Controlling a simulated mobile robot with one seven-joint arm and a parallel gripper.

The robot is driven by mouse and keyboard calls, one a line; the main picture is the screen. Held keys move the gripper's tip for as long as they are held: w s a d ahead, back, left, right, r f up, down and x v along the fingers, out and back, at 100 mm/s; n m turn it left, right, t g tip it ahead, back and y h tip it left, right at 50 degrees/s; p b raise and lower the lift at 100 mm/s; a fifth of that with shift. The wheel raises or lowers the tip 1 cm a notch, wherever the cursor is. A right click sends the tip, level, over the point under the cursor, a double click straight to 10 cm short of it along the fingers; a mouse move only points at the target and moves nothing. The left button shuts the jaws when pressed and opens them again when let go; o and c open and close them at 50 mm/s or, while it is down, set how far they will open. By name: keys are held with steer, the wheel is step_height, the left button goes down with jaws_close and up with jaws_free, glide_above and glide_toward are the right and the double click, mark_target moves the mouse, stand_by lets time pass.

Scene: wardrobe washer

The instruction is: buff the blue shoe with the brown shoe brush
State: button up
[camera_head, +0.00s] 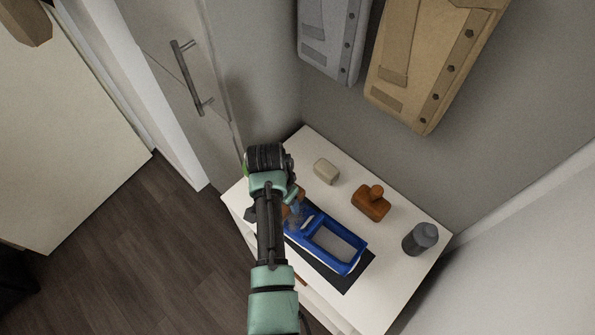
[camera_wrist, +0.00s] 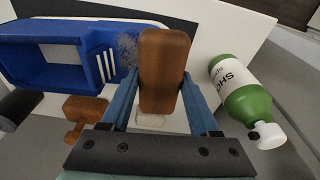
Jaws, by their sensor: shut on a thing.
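The blue shoe (camera_head: 352,262) lies on a dark mat on the white cabinet top. It also shows at the left of the wrist view (camera_wrist: 60,40), with a greyish, speckled patch near its toe. My gripper (camera_wrist: 160,85) is shut on a brown wooden block, the brown shoe brush (camera_wrist: 165,60), between its two blue fingers. The brush is right beside the speckled toe end; I cannot tell whether they touch. In the head view my arm hides most of the gripper, and a little of the brush (camera_head: 292,211) shows at the toe end.
An orange-brown knobbed tool (camera_head: 371,203), a beige block (camera_head: 326,171) and a dark grey cylinder (camera_head: 420,239) stand behind the shoe. A green bottle (camera_wrist: 247,103) with a white cap stands close right of the brush in the wrist view. Bags hang on the wall above.

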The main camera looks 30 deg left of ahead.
steer(key=shift+a, duration=0.1)
stand_by(0.3)
steer(key=shift+s+d+r+p, duration=0.1)
steer(key=shift+s+d+p, duration=0.05)
steer(key=shift+d+p, duration=0.3)
steer(key=d+p, duration=0.2)
steer(key=d, duration=0.1)
steer(key=shift+s, duration=0.3)
steer(key=shift+d, duration=0.15)
steer(key=a, duration=0.1)
steer(key=a+b, duration=0.1)
steer(key=a, duration=0.1)
steer(key=shift+w+a+f+b, duration=0.2)
steer(key=shift+w+f+b, duration=0.1)
steer(key=shift+w, duration=0.1)
steer(key=shift+a+r, duration=0.15)
steer(key=shift+a, duration=0.3)
